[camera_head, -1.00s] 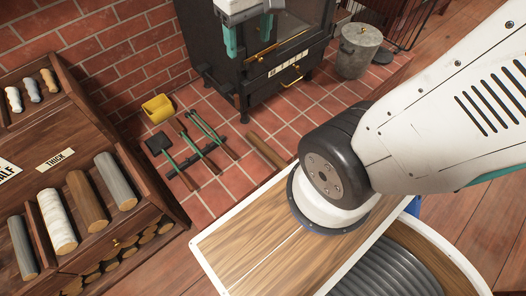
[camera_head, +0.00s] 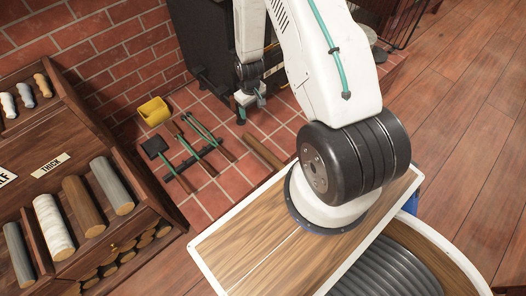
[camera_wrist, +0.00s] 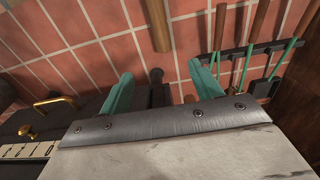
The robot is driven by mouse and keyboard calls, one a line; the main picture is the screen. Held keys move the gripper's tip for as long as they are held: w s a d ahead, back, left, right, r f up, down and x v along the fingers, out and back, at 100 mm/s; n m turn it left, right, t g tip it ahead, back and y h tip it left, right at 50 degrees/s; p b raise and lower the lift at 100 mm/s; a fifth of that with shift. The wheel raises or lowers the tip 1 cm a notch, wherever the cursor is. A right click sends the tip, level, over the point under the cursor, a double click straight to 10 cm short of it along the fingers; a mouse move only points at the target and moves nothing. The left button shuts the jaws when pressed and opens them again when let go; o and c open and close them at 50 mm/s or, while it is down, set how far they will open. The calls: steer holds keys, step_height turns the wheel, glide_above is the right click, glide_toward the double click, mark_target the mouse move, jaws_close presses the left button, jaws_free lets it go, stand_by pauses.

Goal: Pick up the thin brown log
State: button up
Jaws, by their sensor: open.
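A thin brown log (camera_head: 263,152) lies on the red brick-tile hearth, and its near end is close to the wood-topped surface of my body. It also shows in the wrist view (camera_wrist: 157,24) at the top, beyond the fingertips. My gripper (camera_head: 251,101) is above the hearth by the dark stove, farther back than the log and apart from it. In the wrist view its two teal fingers (camera_wrist: 162,86) are spread wide, with nothing held between them. A dark part, perhaps a stove leg, shows in the gap.
The black stove (camera_head: 205,45) stands close behind my gripper. Fire tools (camera_head: 190,148) on a dark rack and a yellow container (camera_head: 154,110) lie left of the log. A wooden rack (camera_head: 150,222) with several thicker logs stands at the left. Tiles around the log are clear.

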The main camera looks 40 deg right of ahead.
glide_above(263, 149)
steer(key=f, duration=1.6)
steer(key=shift+d, duration=0.2)
steer(key=f, duration=0.7)
steer(key=shift+w+a+f, duration=0.1)
steer(key=shift+a+f, duration=0.05)
steer(key=shift+a, duration=0.05)
steer(key=c, duration=1.2)
